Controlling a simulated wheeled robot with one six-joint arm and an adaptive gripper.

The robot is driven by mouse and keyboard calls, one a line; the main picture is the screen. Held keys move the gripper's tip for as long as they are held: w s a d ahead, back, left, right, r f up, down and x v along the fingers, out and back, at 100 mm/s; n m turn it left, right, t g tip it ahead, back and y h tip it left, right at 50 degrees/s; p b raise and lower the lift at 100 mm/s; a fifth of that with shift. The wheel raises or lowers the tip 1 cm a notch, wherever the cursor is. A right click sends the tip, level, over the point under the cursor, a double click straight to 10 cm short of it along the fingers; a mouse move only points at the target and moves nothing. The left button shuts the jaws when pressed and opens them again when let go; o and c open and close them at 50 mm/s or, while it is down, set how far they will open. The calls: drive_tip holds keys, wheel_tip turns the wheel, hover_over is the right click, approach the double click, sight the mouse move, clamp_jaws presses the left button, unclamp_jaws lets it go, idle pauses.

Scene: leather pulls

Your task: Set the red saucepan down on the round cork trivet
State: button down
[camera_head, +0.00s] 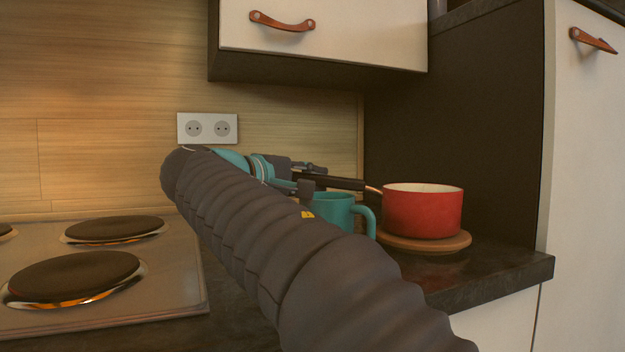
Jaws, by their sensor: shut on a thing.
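The red saucepan (422,212) is upright at the right end of the counter, with a white inside and a dark handle pointing left. The round cork trivet (452,243) lies on the dark counter directly under the pan, its rim showing around the front and right. The pan's base looks on or just above the trivet; I cannot tell if they touch. My gripper (312,180) is shut on the pan's handle, left of the pan. The fingertips are small and partly hidden.
A teal mug (334,210) stands close below the handle, left of the pan and partly behind my arm. A hob (180,270) with round plates fills the left. A cabinet (325,35) hangs above, and a dark side panel (460,130) stands behind the pan.

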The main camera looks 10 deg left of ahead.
drive_tip(key=shift+f, duration=0.1)
drive_tip(key=c, duration=1)
unclamp_jaws()
drive_tip(key=shift+o, duration=0.2)
